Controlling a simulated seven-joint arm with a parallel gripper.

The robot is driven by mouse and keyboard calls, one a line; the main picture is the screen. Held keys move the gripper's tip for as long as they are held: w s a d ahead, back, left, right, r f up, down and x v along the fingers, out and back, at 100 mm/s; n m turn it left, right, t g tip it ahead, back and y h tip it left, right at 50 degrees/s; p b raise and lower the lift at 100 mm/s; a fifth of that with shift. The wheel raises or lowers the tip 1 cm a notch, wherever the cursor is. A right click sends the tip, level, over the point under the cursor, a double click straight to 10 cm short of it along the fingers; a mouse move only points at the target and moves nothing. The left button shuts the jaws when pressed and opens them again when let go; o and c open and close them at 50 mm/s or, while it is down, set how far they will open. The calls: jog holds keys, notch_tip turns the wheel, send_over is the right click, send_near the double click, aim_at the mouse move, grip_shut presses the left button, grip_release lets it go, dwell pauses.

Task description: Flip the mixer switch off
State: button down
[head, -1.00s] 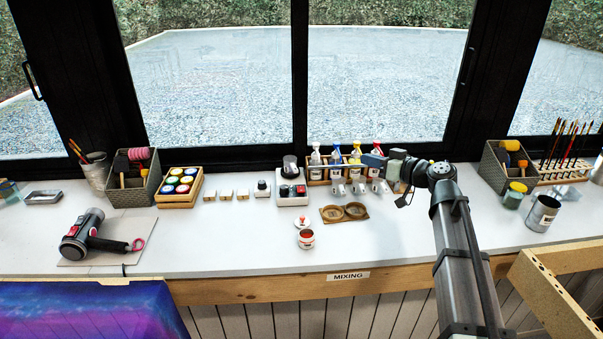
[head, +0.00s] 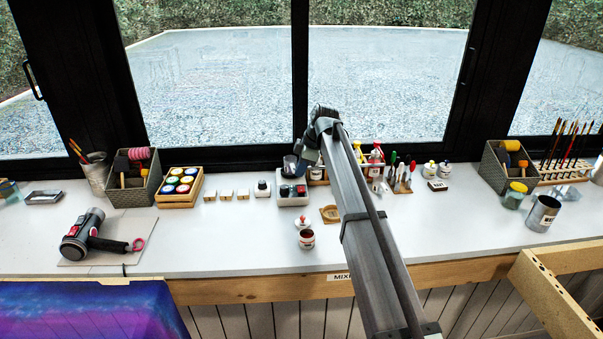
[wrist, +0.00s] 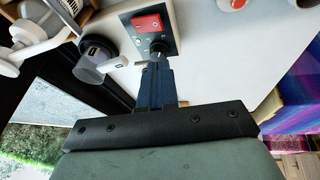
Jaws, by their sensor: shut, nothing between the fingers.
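The mixer (head: 293,201) is a small pale unit on the white counter, left of the bottle rack. It has a dark panel with a red rocker switch (wrist: 147,23) and a black round knob (wrist: 158,46) beside it. A dark cup-like part (wrist: 97,52) is at its side. My gripper (wrist: 158,62) is shut and empty, its narrow blue-grey fingers pointing at the panel. The fingertips are close to the knob, with the red switch just beyond; I cannot tell whether they touch. In the head view my gripper (head: 300,168) is right above the mixer.
A red-and-white jar (head: 306,239) stands in front of the mixer. A wooden coaster (head: 329,214) is partly hidden by my arm, as is the bottle rack (head: 318,175). Small blocks and a paint tray (head: 180,188) stand to the left. The front counter is mostly clear.

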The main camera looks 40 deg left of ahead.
aim_at(301, 191)
jog(key=shift+w+a+f+h, duration=0.35)
jog(key=shift+a+f+h, duration=0.2)
jog(key=shift+h, duration=0.25)
jog(key=h, duration=0.1)
jog(key=f+n+t+h, duration=0.1)
jog(key=shift+w+d+f+h, duration=0.15)
jog(key=shift+w+h, duration=0.05)
jog(key=shift+h, duration=0.1)
jog(key=shift+f, duration=2.45)
jog(key=shift+r, duration=2.3)
